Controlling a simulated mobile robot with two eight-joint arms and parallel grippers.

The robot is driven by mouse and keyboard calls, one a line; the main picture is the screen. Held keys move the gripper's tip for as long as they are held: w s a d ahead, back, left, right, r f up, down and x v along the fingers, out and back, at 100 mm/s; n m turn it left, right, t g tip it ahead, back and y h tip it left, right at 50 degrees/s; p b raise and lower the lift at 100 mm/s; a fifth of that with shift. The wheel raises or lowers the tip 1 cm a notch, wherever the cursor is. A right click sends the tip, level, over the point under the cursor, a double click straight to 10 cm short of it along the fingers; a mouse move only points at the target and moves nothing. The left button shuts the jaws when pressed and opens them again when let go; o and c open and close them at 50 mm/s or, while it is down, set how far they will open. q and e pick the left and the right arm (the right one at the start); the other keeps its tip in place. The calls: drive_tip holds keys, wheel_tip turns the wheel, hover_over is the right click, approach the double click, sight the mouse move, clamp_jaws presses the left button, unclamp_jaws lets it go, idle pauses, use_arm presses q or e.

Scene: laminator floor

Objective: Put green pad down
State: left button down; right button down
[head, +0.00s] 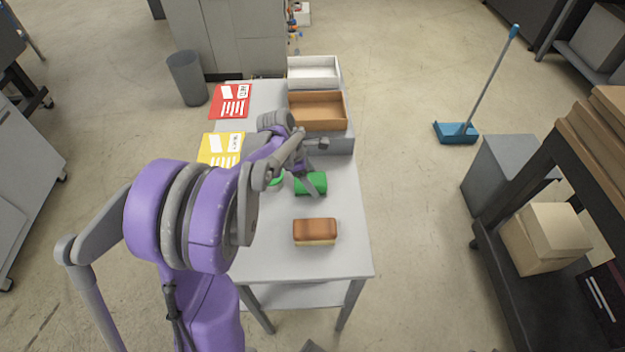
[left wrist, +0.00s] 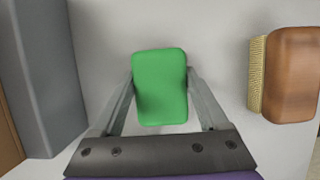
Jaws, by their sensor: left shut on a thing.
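The green pad (head: 316,183) is a rounded block over the middle of the grey table (head: 340,262). My left gripper (head: 308,181) is shut on it. In the left wrist view the pad (left wrist: 160,88) sits between the two fingers, one on each side. I cannot tell whether the pad touches the table top or hangs just above it. My left arm hides part of the table to the left of the pad, where a bit of another green thing (head: 276,181) shows. My right gripper is not in view.
A brown brush block (head: 315,229) lies nearer the table's front edge. Behind the pad stand a grey tray (head: 341,146), an orange-brown tray (head: 318,126) and a white tray (head: 314,84). Red (head: 230,101) and yellow (head: 222,148) cards lie at left. Bare table surrounds the brush.

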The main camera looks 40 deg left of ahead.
use_arm(q)
drive_tip(key=shift+c, duration=1.7)
unclamp_jaws()
drive_tip(key=shift+f, duration=0.2)
drive_tip(key=o, duration=0.3)
drive_tip(key=shift+o, duration=0.2)
drive_tip(key=shift+r, duration=0.25)
drive_tip(key=shift+s+a+r, duration=0.1)
drive_tip(key=shift+r, duration=0.2)
drive_tip(key=v, duration=1.1)
drive_tip(key=shift+r+p, duration=0.15)
drive_tip(key=shift+p, duration=0.25)
drive_tip(key=shift+s, duration=0.1)
